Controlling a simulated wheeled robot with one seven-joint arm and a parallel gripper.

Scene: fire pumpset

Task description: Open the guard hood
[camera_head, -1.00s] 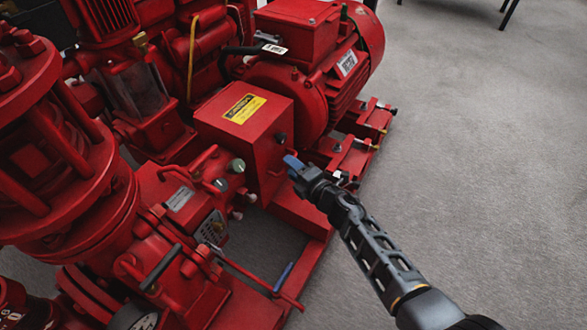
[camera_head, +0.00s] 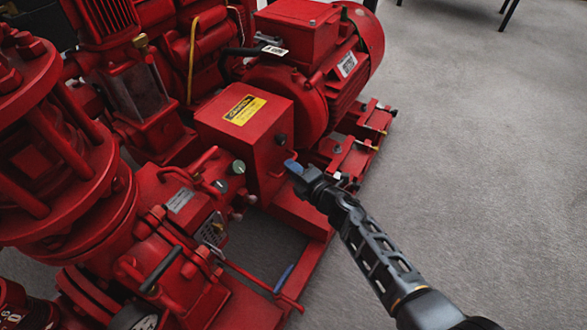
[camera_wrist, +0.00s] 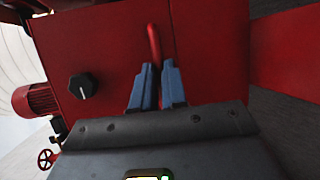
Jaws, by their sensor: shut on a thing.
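The guard hood (camera_head: 240,130) is a red box with a yellow caution label on its top, in the middle of the pumpset. In the wrist view its red face (camera_wrist: 105,45) fills much of the picture, with a black knob (camera_wrist: 82,86) at the left. A thin red handle (camera_wrist: 154,42) stands out from that face. My gripper (camera_wrist: 156,84) has blue fingers close together, shut on the handle. In the head view my gripper (camera_head: 291,167) is at the hood's right side, and the grip itself is mostly hidden.
The red motor (camera_head: 320,70) stands just behind the hood. Pump pipes and valves crowd the left. A blue-handled lever (camera_head: 284,278) lies low in front on the red base frame. The grey floor (camera_head: 480,150) at the right is clear.

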